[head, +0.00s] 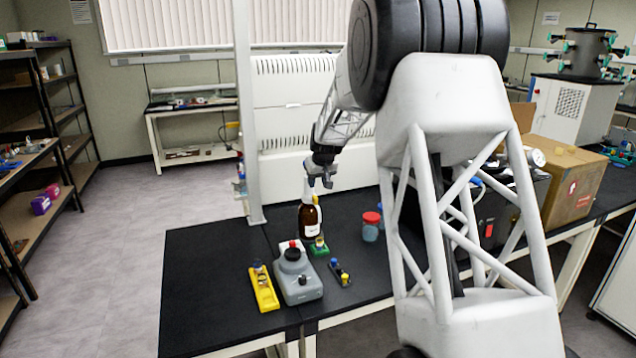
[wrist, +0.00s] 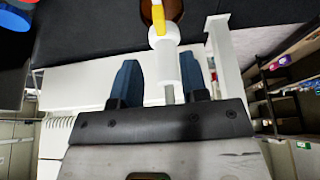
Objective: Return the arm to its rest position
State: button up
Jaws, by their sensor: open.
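My gripper (head: 321,171) is in the head view above the black bench, beside the white top of a brown bottle (head: 310,219). In the wrist view my gripper (wrist: 163,82) shows two dark blue fingers spread apart. The bottle's white and yellow top (wrist: 164,45) shows between and beyond them, and I cannot tell whether it touches a finger. The bottle stands upright on the bench. My arm rises at the right of the head view and hides part of the bench.
A grey device (head: 298,284), a yellow rack (head: 264,290) and a red-capped jar (head: 371,227) stand on the black bench (head: 205,270). A cardboard box (head: 570,185) is at the right. A white post (head: 247,110) rises behind the bench. The bench's left part is clear.

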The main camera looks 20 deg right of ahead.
jog(key=s+a+r, duration=0.4)
jog(key=s+a, duration=0.1)
jog(key=s, duration=0.5)
jog(key=s+a+r, duration=0.3)
jog(key=s+a, duration=0.1)
jog(key=s, duration=0.5)
jog(key=s+a+r, duration=0.4)
jog(key=s+a, duration=0.1)
jog(key=s, duration=0.5)
jog(key=s+a+f, duration=0.2)
jog(key=s, duration=0.8)
jog(key=s+a+f+g, duration=0.1)
jog(key=s+a, duration=0.1)
jog(key=s, duration=0.8)
jog(key=s+a+f, duration=0.2)
jog(key=s, duration=0.9)
jog(key=shift+f+g, duration=0.3)
jog(key=shift+g, duration=0.1)
